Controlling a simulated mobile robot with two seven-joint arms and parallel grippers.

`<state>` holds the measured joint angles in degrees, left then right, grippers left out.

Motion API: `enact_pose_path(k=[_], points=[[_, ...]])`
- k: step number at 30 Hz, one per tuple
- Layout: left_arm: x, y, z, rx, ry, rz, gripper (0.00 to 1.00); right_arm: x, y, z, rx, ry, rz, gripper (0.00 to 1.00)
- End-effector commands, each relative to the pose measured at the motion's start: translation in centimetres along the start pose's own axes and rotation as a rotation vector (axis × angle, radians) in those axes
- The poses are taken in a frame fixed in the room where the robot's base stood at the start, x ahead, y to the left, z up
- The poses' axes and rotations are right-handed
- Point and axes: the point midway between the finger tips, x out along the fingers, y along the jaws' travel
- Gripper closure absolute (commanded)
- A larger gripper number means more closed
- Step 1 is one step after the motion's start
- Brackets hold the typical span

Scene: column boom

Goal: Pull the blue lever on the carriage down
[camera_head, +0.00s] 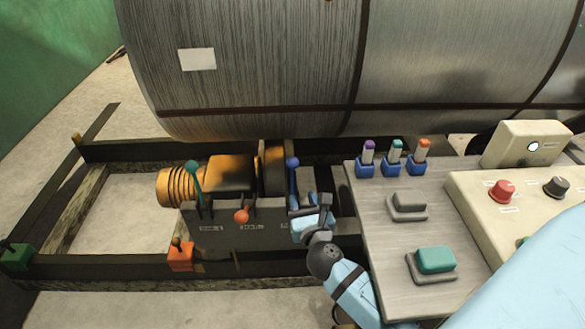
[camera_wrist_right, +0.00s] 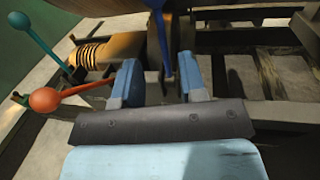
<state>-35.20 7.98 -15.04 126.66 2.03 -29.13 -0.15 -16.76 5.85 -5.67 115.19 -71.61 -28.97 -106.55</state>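The blue lever (camera_head: 293,180) stands upright on the grey carriage (camera_head: 250,228), its round knob at the top. It is the rightmost of the carriage's levers. In the right wrist view the blue lever (camera_wrist_right: 160,28) rises between the two blue fingers of my right gripper (camera_wrist_right: 160,76). Gaps show on both sides, so the fingers are open around it and not closed on it. In the head view my right gripper (camera_head: 311,202) is low beside the lever, below its knob. My left gripper is not in view.
A teal lever (camera_head: 195,180) and a red-orange lever (camera_head: 241,216) stand left on the carriage. A large metal drum (camera_head: 260,60) lies behind. A grey table (camera_head: 375,230) with coloured pegs and a control box (camera_head: 500,215) fills the right side.

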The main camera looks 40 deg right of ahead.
Motion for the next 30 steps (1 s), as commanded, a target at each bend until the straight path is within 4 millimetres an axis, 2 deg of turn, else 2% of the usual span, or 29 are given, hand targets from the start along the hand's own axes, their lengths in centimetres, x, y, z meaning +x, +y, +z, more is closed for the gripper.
enact_pose_path(k=[9, 15, 21, 30], points=[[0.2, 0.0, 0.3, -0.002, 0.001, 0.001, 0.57, 6.9, 0.0, 0.1, 0.002, -0.004, 0.000, 0.62], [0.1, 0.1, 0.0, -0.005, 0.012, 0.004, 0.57, 10.2, 0.0, -0.1, 0.003, -0.001, 0.000, 0.62], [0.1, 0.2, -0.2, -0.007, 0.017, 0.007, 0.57, 11.8, 0.0, 0.0, 0.002, 0.000, 0.001, 0.62], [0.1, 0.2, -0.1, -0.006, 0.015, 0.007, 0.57, 12.0, 0.0, 0.0, 0.002, 0.001, 0.001, 0.62]])
